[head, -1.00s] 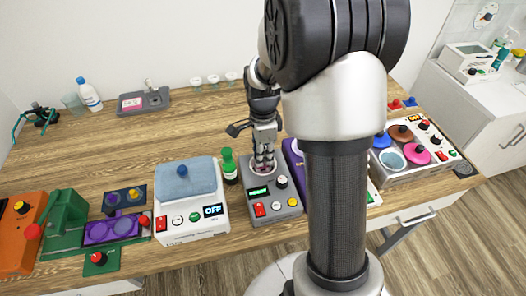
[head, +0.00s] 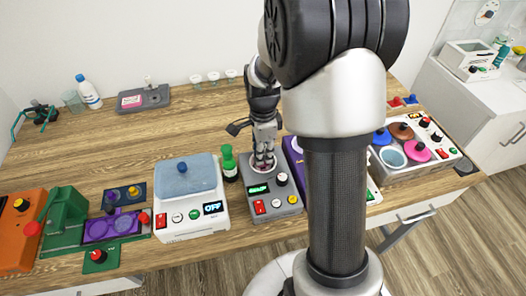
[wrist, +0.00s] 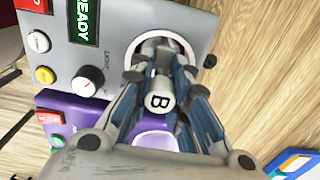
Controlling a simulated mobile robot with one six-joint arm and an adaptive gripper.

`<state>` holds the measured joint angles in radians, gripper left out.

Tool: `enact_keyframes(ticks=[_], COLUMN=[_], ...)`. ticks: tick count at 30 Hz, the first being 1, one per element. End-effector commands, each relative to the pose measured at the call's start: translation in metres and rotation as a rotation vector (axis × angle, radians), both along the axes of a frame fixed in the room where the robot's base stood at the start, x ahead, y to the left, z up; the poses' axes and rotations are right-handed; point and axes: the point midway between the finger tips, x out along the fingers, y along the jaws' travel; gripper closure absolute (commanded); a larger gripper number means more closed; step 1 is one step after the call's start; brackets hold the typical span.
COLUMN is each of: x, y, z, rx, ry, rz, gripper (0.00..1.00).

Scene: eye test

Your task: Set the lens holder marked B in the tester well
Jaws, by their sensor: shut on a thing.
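The grey tester (head: 287,209) stands near the table's front edge. Its well shows as a pale ring (wrist: 203,50) in the wrist view, and its screen (wrist: 82,18) reads READY there. My gripper (head: 263,162) points down over the well. It is shut on the lens holder marked B (wrist: 160,102), whose marked end faces the wrist camera between the fingers. The fingertips reach to the well's opening. The fingers hide the holder's lower end, so I cannot tell how deep it sits or whether it touches the well.
A purple device (wrist: 85,110) stands close beside the tester, partly behind my arm in the head view. A green-capped bottle (head: 229,165) and a white device with a blue lid (head: 186,172) stand to the left. The table behind the tester is mostly clear.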

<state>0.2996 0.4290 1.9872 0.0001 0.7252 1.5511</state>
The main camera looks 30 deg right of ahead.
Motion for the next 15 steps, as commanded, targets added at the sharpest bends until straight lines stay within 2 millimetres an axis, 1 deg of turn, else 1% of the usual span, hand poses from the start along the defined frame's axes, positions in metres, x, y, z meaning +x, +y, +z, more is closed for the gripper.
enact_keyframes(ticks=[5,6,15], x=[-0.0001,0.0000,-0.0001], y=[0.0000,0.0000,0.0000], z=[-0.0026,-0.0023,-0.0021], rx=[0.000,0.000,0.000], ry=[0.000,0.000,0.000], rz=[0.000,0.000,0.000], gripper=[1.00,0.82,0.62])
